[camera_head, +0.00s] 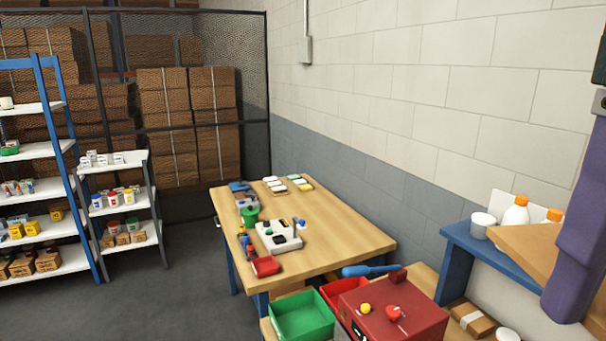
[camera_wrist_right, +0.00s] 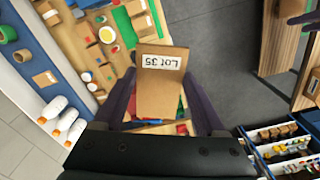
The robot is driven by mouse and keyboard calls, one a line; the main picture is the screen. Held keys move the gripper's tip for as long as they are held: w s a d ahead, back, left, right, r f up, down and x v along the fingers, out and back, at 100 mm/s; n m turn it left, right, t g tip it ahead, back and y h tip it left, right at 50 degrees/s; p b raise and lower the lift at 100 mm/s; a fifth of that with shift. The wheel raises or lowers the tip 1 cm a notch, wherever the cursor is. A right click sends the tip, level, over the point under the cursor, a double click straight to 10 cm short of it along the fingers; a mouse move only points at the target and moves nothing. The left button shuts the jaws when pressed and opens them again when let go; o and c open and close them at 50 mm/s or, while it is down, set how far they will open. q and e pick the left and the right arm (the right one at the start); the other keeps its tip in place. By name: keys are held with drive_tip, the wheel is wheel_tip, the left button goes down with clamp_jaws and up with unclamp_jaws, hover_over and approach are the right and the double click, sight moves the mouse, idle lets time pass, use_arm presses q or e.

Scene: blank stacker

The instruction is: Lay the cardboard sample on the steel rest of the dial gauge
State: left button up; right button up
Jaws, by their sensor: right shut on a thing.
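The cardboard sample (camera_wrist_right: 158,98) is a flat brown piece with a white "Lot 35" label. In the right wrist view it lies between the purple fingers of my right gripper (camera_wrist_right: 162,84), which is shut on it. In the head view its brown sheet (camera_head: 530,243) shows at the right edge, beside a purple finger and in front of the blue shelf. A round yellow face with a white rim (camera_wrist_right: 107,34) in the right wrist view may be the dial gauge; I cannot make out its steel rest. My left gripper is not in view.
A red machine (camera_head: 392,312) and a green bin (camera_head: 302,316) stand at the front. A wooden table (camera_head: 340,240) behind them holds small items. A blue shelf (camera_head: 455,240) with white bottles (camera_head: 515,214) is at the right. A taped box (camera_head: 474,320) lies below it.

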use_arm(q)
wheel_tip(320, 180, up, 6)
drive_tip(key=p, duration=0.4)
use_arm(e)
drive_tip(key=r, duration=0.3)
drive_tip(key=s+r, duration=0.1)
drive_tip(key=r, duration=0.1)
drive_tip(key=shift+r, duration=0.4)
use_arm(q)
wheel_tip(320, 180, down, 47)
drive_tip(key=b, duration=4.7)
use_arm(e)
drive_tip(key=a+f+m, duration=0.4)
drive_tip(key=f, duration=1.7)
drive_tip(key=a+f+m, duration=0.4)
drive_tip(key=f+m, duration=0.1)
drive_tip(key=f, duration=1.5)
drive_tip(key=a+f+m, duration=0.4)
drive_tip(key=f, duration=1.7)
drive_tip(key=shift+w+f+m, duration=0.3)
drive_tip(key=shift+w, duration=0.1)
drive_tip(key=shift+d, duration=0.1)
